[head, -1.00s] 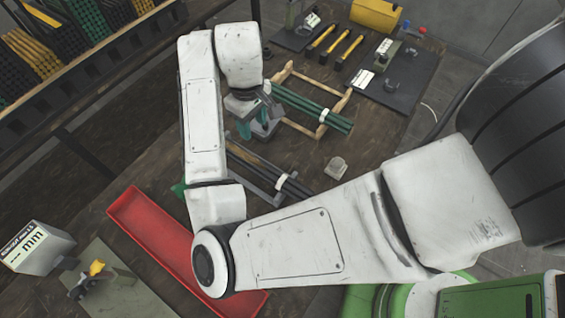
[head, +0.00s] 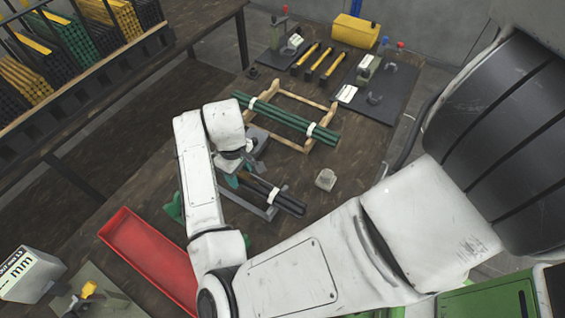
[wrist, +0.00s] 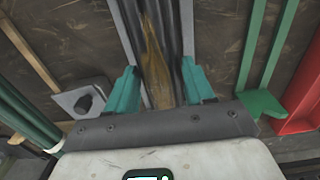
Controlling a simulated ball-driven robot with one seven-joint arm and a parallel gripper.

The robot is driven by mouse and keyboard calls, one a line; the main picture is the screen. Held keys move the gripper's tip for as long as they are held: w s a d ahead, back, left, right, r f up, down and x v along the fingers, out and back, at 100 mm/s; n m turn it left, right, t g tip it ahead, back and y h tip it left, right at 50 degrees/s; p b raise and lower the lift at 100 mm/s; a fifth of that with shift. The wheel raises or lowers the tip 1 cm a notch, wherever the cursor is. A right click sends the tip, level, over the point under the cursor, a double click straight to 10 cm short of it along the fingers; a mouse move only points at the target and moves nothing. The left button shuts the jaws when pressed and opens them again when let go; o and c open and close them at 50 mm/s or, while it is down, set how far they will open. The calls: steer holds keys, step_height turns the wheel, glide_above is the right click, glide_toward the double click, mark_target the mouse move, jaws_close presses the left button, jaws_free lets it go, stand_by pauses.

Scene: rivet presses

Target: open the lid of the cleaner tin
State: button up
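I cannot pick out a cleaner tin or its lid for certain in either view. My gripper (head: 236,181) is low over the bench by the left end of the black rods in the head view. In the wrist view my gripper (wrist: 160,88) has its two teal fingers spread apart. Long grey bars and a brown tapered strip show between and beyond the fingers, and nothing is clearly gripped. Whether the fingers touch anything there, I cannot tell.
Black rods (head: 282,199) and green rods (head: 285,118) lie on racks. A small pale block (head: 326,180) stands right of them. A red tray (head: 150,262) is at lower left, beside a labelled box (head: 30,276). A yellow box (head: 355,30) and dark mats (head: 385,95) lie at the back.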

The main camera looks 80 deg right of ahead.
steer(key=s+r, duration=0.1)
steer(key=r, duration=0.1)
steer(key=s+r, duration=0.2)
steer(key=r, duration=0.1)
steer(key=s+r, duration=0.2)
steer(key=r, duration=0.1)
steer(key=shift+a, duration=0.3)
steer(key=s+a+r, duration=0.1)
steer(key=s+r, duration=0.2)
steer(key=s, duration=0.4)
steer(key=shift+s+r, duration=0.25)
steer(key=shift+s, duration=0.1)
steer(key=shift+a, duration=0.1)
steer(key=shift+c, duration=0.5)
